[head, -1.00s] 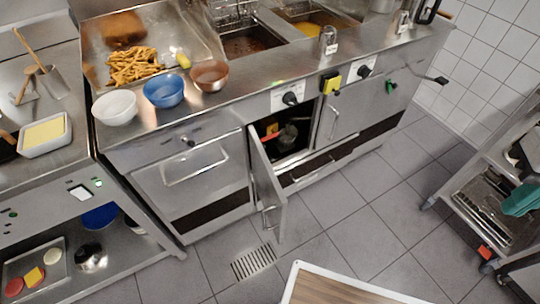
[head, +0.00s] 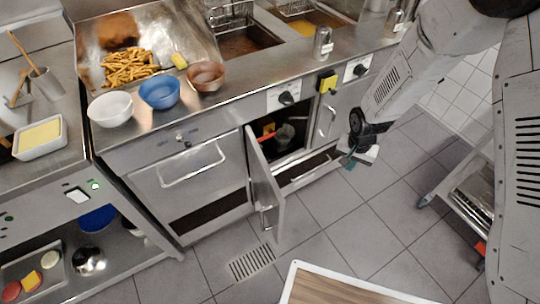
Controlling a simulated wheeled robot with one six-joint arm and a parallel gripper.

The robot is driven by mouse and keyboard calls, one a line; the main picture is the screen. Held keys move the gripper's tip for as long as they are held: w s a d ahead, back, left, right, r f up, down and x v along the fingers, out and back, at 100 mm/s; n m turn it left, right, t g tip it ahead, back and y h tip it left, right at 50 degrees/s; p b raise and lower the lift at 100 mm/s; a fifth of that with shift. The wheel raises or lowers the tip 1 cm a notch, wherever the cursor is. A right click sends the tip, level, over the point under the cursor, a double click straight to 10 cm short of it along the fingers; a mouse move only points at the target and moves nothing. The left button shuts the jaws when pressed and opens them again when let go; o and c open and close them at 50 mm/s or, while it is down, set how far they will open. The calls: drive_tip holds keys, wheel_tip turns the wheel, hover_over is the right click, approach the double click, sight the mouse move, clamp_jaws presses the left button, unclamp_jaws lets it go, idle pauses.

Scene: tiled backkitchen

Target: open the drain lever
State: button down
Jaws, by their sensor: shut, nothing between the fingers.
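The fryer cabinet (head: 288,155) stands open under the two oil wells. Its door (head: 264,190) is swung out toward me. My arm comes in from the upper right.
The open door juts into the floor space left of the opening. Bowls (head: 160,92) and fries (head: 128,67) are on the counter above. A wood-topped surface (head: 330,290) is at the bottom edge, and a wheeled rack (head: 468,195) at right. The tiled floor between is clear.

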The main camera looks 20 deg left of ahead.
drive_tip(key=a+f+m+t+y, duration=0.25)
drive_tip(key=a+f, duration=0.25)
drive_tip(key=f, duration=0.5)
drive_tip(key=a+f+m+t+y, duration=0.1)
drive_tip(key=a+f+m+y, duration=0.3)
drive_tip(key=f, duration=0.6)
drive_tip(key=a+f+m+t+y, duration=0.1)
drive_tip(key=a+f+m+t, duration=0.1)
drive_tip(key=a+f, duration=0.6)
drive_tip(key=w+a+r+m+t+y, duration=0.1)
drive_tip(key=a+r+m+t+y, duration=0.3)
drive_tip(key=r+m+y, duration=0.3)
drive_tip(key=m+t+y, duration=0.1)
drive_tip(key=m, duration=0.2)
drive_tip(key=shift+r, duration=0.3)
drive_tip(key=shift+w+a+t, duration=0.15)
drive_tip(key=shift+t, duration=0.1)
approach(265, 138)
drive_tip(key=a+f, duration=0.3)
drive_tip(key=a, duration=0.1)
drive_tip(key=shift+a+r, duration=0.6)
drive_tip(key=shift+r, duration=0.15)
